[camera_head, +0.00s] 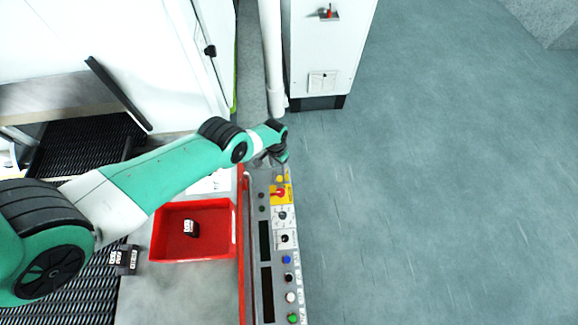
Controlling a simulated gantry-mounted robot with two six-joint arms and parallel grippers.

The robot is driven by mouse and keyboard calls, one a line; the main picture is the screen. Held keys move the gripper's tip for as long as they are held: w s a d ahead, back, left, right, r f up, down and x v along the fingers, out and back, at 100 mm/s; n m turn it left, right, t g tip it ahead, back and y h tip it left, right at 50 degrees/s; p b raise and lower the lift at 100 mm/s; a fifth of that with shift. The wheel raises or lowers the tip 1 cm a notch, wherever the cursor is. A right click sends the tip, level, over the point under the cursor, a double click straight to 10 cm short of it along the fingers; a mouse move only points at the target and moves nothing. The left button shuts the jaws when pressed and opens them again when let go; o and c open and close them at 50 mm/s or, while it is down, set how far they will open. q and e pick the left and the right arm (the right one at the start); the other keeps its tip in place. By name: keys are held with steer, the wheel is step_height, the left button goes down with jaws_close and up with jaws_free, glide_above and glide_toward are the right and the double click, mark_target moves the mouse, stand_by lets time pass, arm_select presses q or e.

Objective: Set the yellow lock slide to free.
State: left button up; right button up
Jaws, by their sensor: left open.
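A narrow grey control panel (262,213) runs along the edge of the bench. Near its far end is a yellow plate with a red switch handle (279,193) on it. A small yellow part (280,179) shows just beyond the plate; I cannot tell for sure whether it is the lock slide, nor its setting. My left gripper (268,160) is open above the far end of the panel, just beyond the yellow parts, and my wrist partly hides that end. I see no contact. My right gripper is not in view.
Several knobs and coloured buttons (287,260) line the panel's near part. Another dark block (124,259) lies by the black mesh belt (75,300). Open floor lies right.

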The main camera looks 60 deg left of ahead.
mark_target(279, 178)
arm_select(q)
step_height(279, 178, down, 12)
steer(key=b, duration=1.1)
steer(key=shift+w+r, duration=0.1)
steer(key=shift+r, duration=0.1)
steer(key=shift+r, duration=0.1)
jaws_close()
stand_by(0.5)
